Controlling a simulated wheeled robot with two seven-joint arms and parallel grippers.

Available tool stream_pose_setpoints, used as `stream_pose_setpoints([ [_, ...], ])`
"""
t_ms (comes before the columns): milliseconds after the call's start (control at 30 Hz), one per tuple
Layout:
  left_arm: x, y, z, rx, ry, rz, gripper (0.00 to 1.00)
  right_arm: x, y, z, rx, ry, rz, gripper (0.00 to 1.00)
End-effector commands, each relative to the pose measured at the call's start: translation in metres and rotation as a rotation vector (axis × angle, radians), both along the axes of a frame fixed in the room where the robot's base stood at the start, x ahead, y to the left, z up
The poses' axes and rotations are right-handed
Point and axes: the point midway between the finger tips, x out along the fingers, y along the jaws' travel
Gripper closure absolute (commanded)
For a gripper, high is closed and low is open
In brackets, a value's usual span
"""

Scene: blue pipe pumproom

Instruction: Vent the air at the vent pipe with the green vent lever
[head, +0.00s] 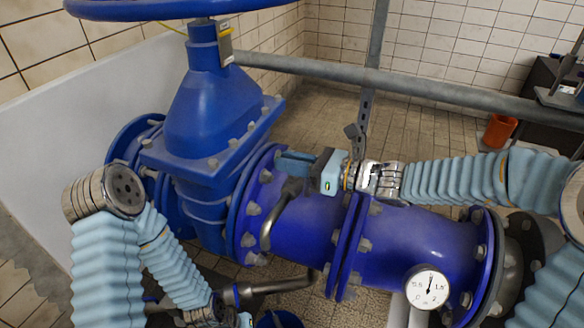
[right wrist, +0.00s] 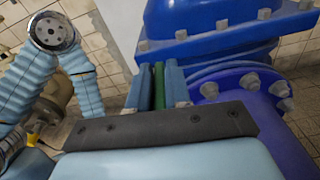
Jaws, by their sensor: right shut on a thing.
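The green vent lever (right wrist: 158,85) shows as a narrow green strip between the two blue fingers of my right gripper (right wrist: 157,82). In the head view my right gripper (head: 292,163) reaches in from the right above the blue pipe and is shut, its fingers hiding the lever. A grey bent vent pipe (head: 270,232) rises from the side of the blue pipe (head: 310,232) just below the fingers. My left arm hangs down at the left.
A large blue valve body (head: 205,120) with a blue handwheel (head: 150,8) stands left of my right gripper. A grey rail (head: 420,85) crosses behind. A round gauge (head: 428,286) sits at the front right.

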Motion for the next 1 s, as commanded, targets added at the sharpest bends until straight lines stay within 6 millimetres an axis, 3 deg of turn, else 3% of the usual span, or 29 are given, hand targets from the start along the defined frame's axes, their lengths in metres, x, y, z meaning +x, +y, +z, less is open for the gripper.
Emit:
stream_pose_setpoints([
  [533, 0.0009, 0.0014, -0.0037, 0.002, -0.002, 0.003, 1.0, -0.0003, 0.0002, -0.0008, -0.003, 0.004, -0.026, 1.0],
  [567, 0.0009, 0.0014, -0.0037, 0.002, -0.002, 0.003, 1.0, -0.0003, 0.0002, -0.0008, -0.003, 0.004, -0.026, 0.77],
  [667, 0.0009, 0.0014, -0.0037, 0.002, -0.002, 0.003, 1.0, -0.0003, 0.0003, -0.0006, -0.003, 0.004, -0.026, 0.62],
  [1000, 0.0008, 0.0013, -0.0035, 0.002, -0.002, 0.002, 1.0, -0.0012, -0.0038, 0.0003, -0.002, 0.002, -0.028, 0.62],
])
